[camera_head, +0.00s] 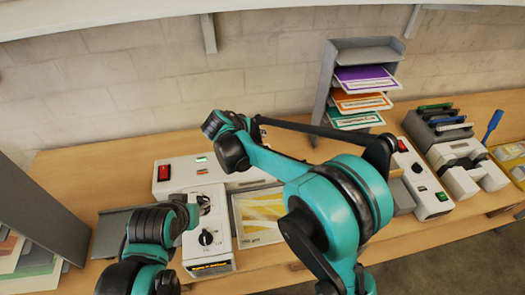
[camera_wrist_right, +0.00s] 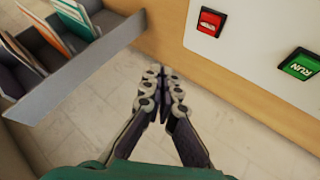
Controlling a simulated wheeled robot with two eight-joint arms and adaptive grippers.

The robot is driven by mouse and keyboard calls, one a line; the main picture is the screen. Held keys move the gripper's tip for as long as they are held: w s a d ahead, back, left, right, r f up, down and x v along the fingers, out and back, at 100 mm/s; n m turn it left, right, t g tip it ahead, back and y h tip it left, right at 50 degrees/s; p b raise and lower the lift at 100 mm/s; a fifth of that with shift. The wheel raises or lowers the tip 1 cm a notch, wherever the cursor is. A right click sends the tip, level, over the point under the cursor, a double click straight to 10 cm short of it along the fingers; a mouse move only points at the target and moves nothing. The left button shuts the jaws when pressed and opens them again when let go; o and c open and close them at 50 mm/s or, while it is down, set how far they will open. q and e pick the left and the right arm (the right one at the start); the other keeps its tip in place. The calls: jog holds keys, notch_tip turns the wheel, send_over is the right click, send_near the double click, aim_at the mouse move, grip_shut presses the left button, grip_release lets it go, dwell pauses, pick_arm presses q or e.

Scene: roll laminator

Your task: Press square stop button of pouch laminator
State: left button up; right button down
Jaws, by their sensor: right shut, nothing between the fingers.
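In the right wrist view, a red square button (camera_wrist_right: 210,22) with a pale mark and a green button marked RUN (camera_wrist_right: 301,63) are on a white machine panel (camera_wrist_right: 245,30). My right gripper (camera_wrist_right: 163,72) is shut and empty, below and left of the red button in that picture, apart from it. In the head view, my right arm reaches across to the back of the table, and its fingertips cannot be made out. A white laminator (camera_head: 180,190) with a red switch (camera_head: 164,172) stands at the left.
A grey paper rack (camera_head: 326,75) with coloured sheets stands by the wall. A second white machine (camera_head: 428,190) is at the right, beside grey devices. A yellow-printed pouch (camera_head: 258,210) lies mid-table. A grey holder (camera_wrist_right: 75,75) with papers is left in the wrist view.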

pick_arm(q)
notch_tip(320, 180, down, 6)
jog(key=b, duration=0.6)
pick_arm(e)
notch_tip(320, 180, down, 9)
jog(key=shift+r, duration=0.1)
pick_arm(q)
jog(key=shift+s+f, duration=0.1)
dwell(1.1)
jog(key=shift+f+b, duration=0.3)
jog(key=shift+b, duration=0.1)
pick_arm(e)
jog(key=shift+f, duration=0.4)
pick_arm(q)
jog(key=shift+f+b, duration=0.4)
pick_arm(e)
jog(key=shift+s+f, duration=0.1)
jog(key=shift+f, duration=0.35)
pick_arm(q)
jog(key=shift+r, duration=0.1)
pick_arm(e)
jog(key=shift+r, duration=0.1)
pick_arm(q)
jog(key=shift+r+p, duration=0.45)
jog(key=shift+p, duration=0.1)
pick_arm(e)
jog(key=shift+r, duration=0.8)
